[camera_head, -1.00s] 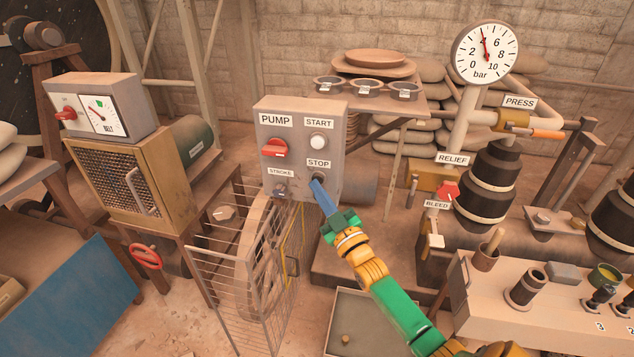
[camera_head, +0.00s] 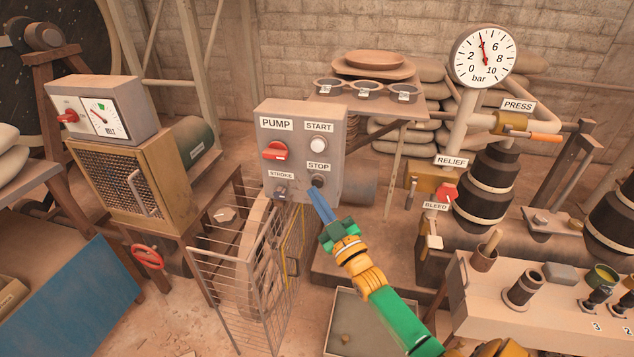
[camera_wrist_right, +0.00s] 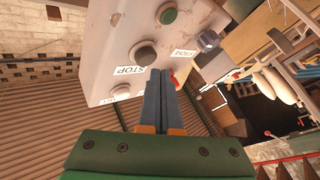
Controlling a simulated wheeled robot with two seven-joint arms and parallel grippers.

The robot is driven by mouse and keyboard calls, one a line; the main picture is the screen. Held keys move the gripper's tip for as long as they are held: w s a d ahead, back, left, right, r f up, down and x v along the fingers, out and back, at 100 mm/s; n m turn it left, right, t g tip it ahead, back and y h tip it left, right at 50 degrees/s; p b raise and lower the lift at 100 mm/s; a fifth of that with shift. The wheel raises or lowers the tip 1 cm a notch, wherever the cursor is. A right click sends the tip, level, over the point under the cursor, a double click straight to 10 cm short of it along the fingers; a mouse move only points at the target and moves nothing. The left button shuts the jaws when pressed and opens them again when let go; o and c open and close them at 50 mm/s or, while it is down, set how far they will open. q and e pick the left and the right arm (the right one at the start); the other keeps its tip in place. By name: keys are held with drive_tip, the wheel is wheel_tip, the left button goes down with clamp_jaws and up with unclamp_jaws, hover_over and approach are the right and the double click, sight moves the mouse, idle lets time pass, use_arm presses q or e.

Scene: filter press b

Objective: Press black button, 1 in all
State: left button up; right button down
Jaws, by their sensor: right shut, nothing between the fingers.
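The black button (camera_head: 317,181) is on the front of the grey control box (camera_head: 346,150), below the STOP label. My right gripper (camera_head: 311,192) is shut and empty, its blue fingers pointing up at the box. The fingertips appear just below and left of the black button in the head view. I cannot tell whether they touch the box. In the right wrist view, the shut fingers (camera_wrist_right: 160,74) reach towards the box face, and a round dark button (camera_wrist_right: 146,52) shows near the STOP label. My left gripper is not in view.
The same box has a white START button (camera_head: 318,144), a red PUMP switch (camera_head: 274,151) and a STROKE knob (camera_head: 281,191). A wire cage gate (camera_head: 232,262) stands below it. A red relief handle (camera_head: 447,192) and a pressure gauge (camera_head: 484,54) are to the right.

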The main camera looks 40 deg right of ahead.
drive_tip(key=shift+s+a+p, duration=1.6)
drive_tip(key=shift+a, duration=0.3)
